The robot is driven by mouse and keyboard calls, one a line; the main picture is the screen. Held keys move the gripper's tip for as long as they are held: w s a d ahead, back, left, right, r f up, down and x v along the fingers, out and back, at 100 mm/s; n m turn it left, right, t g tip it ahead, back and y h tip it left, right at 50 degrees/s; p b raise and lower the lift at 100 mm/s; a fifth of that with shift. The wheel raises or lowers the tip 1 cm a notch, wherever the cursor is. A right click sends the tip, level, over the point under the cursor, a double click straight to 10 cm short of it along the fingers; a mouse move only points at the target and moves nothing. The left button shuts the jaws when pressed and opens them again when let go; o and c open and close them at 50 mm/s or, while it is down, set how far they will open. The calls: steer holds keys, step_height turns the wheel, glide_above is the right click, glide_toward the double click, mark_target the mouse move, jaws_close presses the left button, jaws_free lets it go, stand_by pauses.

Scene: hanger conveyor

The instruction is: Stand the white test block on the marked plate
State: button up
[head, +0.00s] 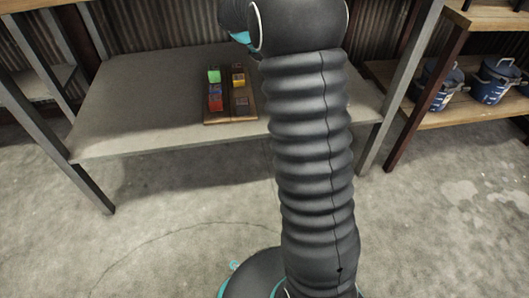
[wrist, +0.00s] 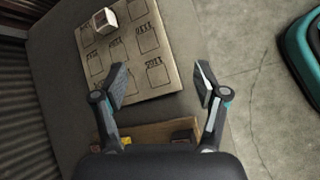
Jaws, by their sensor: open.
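The white test block (wrist: 104,20) shows in the wrist view, at the upper left part of a tan board (wrist: 167,73) with several dark-outlined, labelled squares. It appears to stand on this board; I cannot tell exactly how it sits over the square under it. My gripper (wrist: 162,80) is open and empty, its two fingers spread over the near edge of the board, apart from the block. In the head view my arm hides the gripper, the board and the white block.
A wooden tray (head: 230,121) with several coloured blocks, among them green (head: 214,75), red (head: 215,101) and yellow (head: 238,80), lies on the grey table (head: 135,110). The table's left side is clear. Blue pots (head: 493,82) stand on a shelf at right.

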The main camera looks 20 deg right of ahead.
steer(key=s+a+r+m+t+y, duration=0.1)
steer(key=s+a+m+t+y, duration=0.1)
steer(key=s+a, duration=0.5)
steer(key=s+a+r+m+t+y, duration=0.1)
steer(key=s+a+m, duration=0.4)
steer(key=s, duration=0.8)
steer(key=s+a+r+m+t+y, duration=0.1)
steer(key=s+a+m+t+y, duration=0.2)
steer(key=s+a+y, duration=0.2)
steer(key=s+a, duration=0.3)
steer(key=s, duration=0.2)
steer(key=shift+s+a+r+m+t, duration=0.15)
steer(key=shift+s+a+m+t, duration=0.15)
steer(key=shift+a+m, duration=0.1)
